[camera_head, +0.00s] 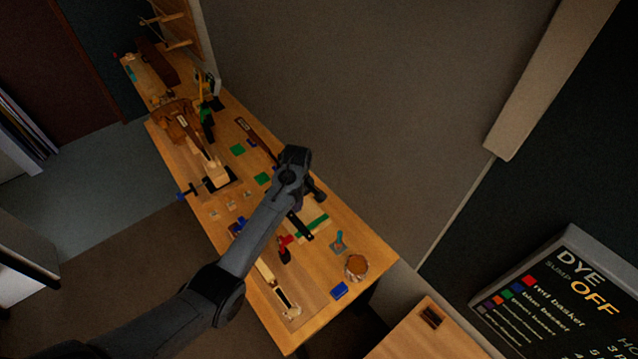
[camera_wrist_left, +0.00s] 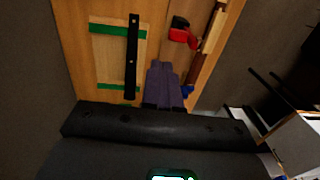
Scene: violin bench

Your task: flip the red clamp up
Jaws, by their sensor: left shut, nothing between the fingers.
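The red clamp (camera_head: 286,241) stands on the bench, with a dark part beside its red part. It also shows in the left wrist view (camera_wrist_left: 182,36), up and to the right of my fingertips. Whether its lever lies flat or stands up is hard to tell. My left gripper (camera_head: 297,204) is shut and empty, above the bench and a little up-picture from the clamp, apart from it. Its closed purple-grey fingers (camera_wrist_left: 165,73) show in the left wrist view. My forearm crosses the bench and hides part of it. My right gripper is not in view.
A black bar (camera_head: 301,226) and a pale board with green strips (camera_head: 313,227) lie beside the clamp. A wooden neck piece (camera_head: 267,273) lies on its other side. A jar (camera_head: 356,267) and a blue block (camera_head: 340,290) stand near the bench end. A violin body (camera_head: 174,114) is farther off.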

